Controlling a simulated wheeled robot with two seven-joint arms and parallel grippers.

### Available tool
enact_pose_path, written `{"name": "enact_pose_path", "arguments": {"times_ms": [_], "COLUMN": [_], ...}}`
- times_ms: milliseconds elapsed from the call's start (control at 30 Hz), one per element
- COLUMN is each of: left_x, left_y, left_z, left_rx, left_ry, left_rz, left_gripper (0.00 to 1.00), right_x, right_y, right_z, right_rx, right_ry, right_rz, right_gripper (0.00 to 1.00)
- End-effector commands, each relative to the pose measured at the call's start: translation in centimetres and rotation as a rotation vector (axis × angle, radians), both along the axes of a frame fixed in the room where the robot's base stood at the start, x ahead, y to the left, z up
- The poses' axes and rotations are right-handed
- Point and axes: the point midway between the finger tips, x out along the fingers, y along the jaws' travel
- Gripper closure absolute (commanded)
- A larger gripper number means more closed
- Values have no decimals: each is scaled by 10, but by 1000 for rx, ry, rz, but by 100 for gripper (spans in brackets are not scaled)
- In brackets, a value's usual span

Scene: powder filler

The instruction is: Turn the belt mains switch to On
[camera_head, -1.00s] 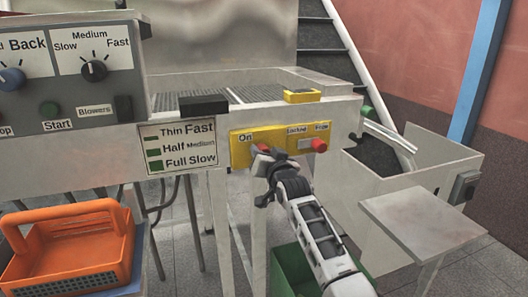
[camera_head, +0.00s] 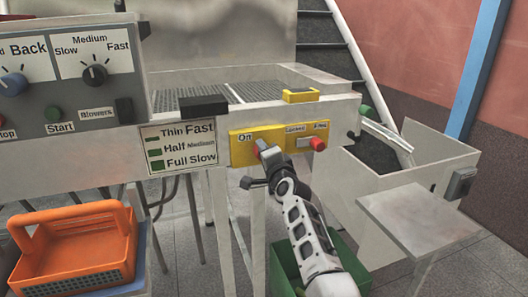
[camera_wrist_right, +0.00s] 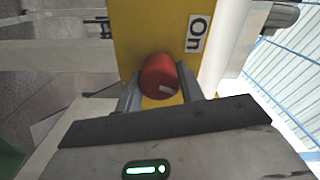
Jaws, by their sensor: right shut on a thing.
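The belt mains switch is a red round knob (camera_wrist_right: 160,77) with a white mark, on a yellow panel (camera_head: 280,138) at the front of the machine. An "On" label (camera_head: 245,138) is beside it; the label also shows in the right wrist view (camera_wrist_right: 196,35). My right gripper (camera_head: 263,150) is at the knob, its fingers (camera_wrist_right: 160,92) on either side of it and shut on it. In the head view the gripper hides part of the knob. My left gripper is not in view.
A second red knob (camera_head: 318,144) sits at the panel's right end by a "Free" label. A control box with dials (camera_head: 70,75) is at upper left. An orange basket (camera_head: 75,245) is at lower left. A green bin (camera_head: 340,260) stands below the arm. A metal chute (camera_head: 430,165) is at right.

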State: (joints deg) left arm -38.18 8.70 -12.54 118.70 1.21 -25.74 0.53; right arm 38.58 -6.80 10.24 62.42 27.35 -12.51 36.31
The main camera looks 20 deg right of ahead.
Motion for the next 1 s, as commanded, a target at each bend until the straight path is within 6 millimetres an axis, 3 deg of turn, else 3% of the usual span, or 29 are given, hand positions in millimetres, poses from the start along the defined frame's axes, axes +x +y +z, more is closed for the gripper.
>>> {"name": "enact_pose_path", "arguments": {"times_ms": [500, 1000], "left_x": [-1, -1], "left_y": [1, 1], "left_z": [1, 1], "left_rx": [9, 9], "left_ry": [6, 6], "left_rz": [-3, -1], "left_gripper": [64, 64], "right_x": [0, 0], "right_y": [1, 1], "right_z": [-3, -3], "right_rx": [384, 480], "right_ry": [18, 20], "right_rz": [2, 2], "right_gripper": [85, 85]}}
